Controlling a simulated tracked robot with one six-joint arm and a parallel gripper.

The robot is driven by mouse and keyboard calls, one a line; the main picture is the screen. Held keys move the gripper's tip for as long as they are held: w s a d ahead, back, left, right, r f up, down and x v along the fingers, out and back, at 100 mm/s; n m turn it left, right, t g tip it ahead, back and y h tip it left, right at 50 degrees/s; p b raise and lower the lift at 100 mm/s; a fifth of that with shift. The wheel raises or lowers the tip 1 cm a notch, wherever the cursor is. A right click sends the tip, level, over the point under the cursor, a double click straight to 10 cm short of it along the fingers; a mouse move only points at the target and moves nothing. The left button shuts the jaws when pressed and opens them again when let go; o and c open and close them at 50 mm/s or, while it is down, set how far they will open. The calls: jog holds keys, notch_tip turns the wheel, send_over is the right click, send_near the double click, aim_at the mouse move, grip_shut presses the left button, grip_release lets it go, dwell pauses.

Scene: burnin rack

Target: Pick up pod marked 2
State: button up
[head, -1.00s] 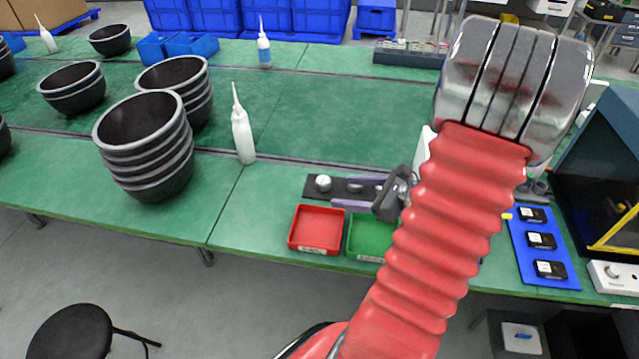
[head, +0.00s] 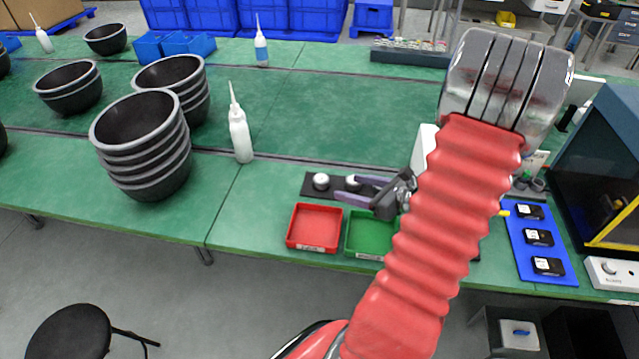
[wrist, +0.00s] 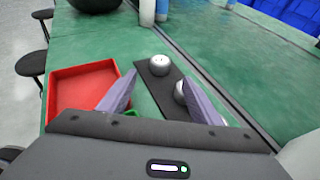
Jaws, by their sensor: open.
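Two round whitish pods sit on a dark strip (wrist: 151,87) on the green table. One pod (head: 320,181) is at the strip's left end. The other pod (head: 353,182) is to its right, by my fingers. In the wrist view, the farther pod (wrist: 160,62) is in full view with a small dark mark that I cannot read. The nearer pod (wrist: 179,92) is partly hidden by the right finger. I cannot tell which is marked 2. My gripper (head: 351,188) is open and empty, its purple fingers spread above the strip.
A red tray (head: 315,228) and a green tray (head: 369,234) stand in front of the strip. A white bottle (head: 240,136) and stacked black bowls (head: 143,150) are to the left. A blue mat (head: 521,252) with black labelled boxes and a dark cabinet (head: 605,165) are at right.

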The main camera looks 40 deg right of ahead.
aim_at(326, 181)
jog(key=shift+x, duration=2.5)
jog(key=shift+w, duration=0.1)
jog(key=shift+x, duration=2.5)
jog(key=shift+r, duration=0.15)
jog(key=c, duration=1.2)
jog(key=shift+o, duration=0.2)
jog(key=shift+r, duration=0.1)
notch_tip(326, 181, up, 10)
